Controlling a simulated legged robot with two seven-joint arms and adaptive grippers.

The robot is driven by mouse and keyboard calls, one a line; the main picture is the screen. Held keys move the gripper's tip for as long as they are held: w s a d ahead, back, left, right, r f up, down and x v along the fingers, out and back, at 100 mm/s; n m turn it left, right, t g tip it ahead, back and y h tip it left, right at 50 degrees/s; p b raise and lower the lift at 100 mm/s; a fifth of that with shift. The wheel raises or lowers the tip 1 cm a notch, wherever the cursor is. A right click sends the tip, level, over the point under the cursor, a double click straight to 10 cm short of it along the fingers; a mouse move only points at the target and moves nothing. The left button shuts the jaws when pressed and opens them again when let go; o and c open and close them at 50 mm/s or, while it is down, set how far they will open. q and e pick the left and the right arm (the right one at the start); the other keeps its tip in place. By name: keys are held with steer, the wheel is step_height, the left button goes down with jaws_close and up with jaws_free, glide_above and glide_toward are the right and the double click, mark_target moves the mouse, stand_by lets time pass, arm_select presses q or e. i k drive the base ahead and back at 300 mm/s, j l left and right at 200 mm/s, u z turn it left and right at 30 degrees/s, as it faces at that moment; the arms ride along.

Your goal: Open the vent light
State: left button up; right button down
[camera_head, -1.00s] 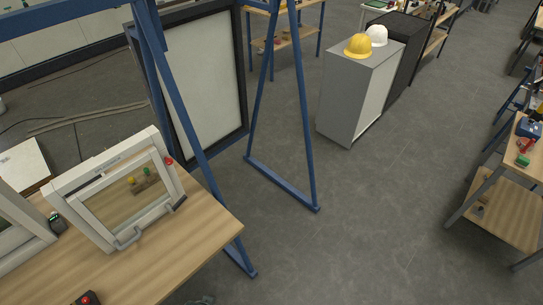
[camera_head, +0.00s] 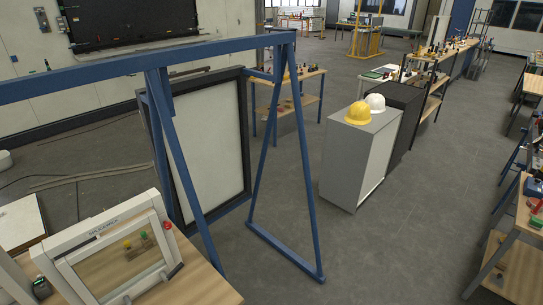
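A white-framed vent light window (camera_head: 110,250) stands on a wooden table (camera_head: 205,287) at the lower left. Its pane shows the table and small yellow and green items behind it. A grey handle sits at its lower right edge and a red knob at its right side. I cannot tell whether its sash is open or closed. Neither of my grippers is in view.
A blue steel frame (camera_head: 277,215) holding a dark-framed panel (camera_head: 205,140) stands behind the table. A grey cabinet (camera_head: 352,160) with a yellow helmet (camera_head: 358,113) and a white helmet (camera_head: 375,102) stands beyond. The floor (camera_head: 390,260) at centre right is clear.

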mark_target(63, 265)
steer(key=u, duration=1.5)
